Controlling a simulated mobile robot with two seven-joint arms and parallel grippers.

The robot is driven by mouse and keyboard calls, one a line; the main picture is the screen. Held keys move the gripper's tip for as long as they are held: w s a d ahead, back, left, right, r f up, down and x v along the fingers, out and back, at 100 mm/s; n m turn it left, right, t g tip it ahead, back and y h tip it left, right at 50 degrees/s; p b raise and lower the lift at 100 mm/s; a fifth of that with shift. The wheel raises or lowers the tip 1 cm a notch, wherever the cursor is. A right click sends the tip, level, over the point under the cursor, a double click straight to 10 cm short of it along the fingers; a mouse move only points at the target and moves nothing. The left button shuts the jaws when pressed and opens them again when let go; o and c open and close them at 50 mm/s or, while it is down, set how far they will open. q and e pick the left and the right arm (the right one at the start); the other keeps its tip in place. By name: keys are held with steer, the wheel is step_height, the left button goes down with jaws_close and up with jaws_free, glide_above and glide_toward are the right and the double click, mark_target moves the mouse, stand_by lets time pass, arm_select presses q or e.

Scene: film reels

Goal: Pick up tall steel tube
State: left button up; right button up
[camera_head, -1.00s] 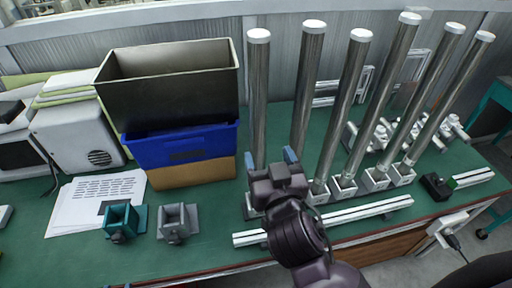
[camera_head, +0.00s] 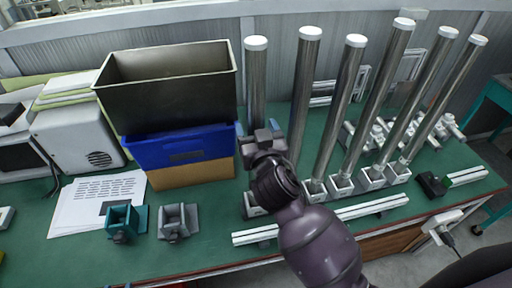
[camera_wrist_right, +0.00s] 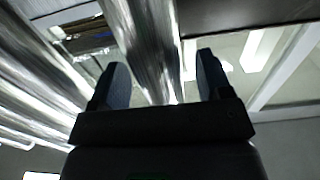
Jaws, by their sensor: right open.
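Several tall steel tubes with white caps stand in a row in small sockets on the green bench. The leftmost tube (camera_head: 257,85) is upright, and its lower part is hidden behind my right gripper (camera_head: 256,127). The right gripper is open, with one finger to each side of this tube in the head view. In the right wrist view, a shiny tube (camera_wrist_right: 148,40) runs between the two open fingers (camera_wrist_right: 163,80). I cannot tell whether either finger touches it. My left gripper is not in view.
Other tubes (camera_head: 305,85) (camera_head: 340,105) stand close on the right. A dark bin (camera_head: 170,88) over a blue bin (camera_head: 180,150) stands close on the left. White rails (camera_head: 370,208) lie at the bench's front edge. Teal and grey clamps (camera_head: 122,221) (camera_head: 174,222) sit front left.

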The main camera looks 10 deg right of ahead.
steer(key=shift+w, duration=0.2)
jaws_close()
stand_by(0.3)
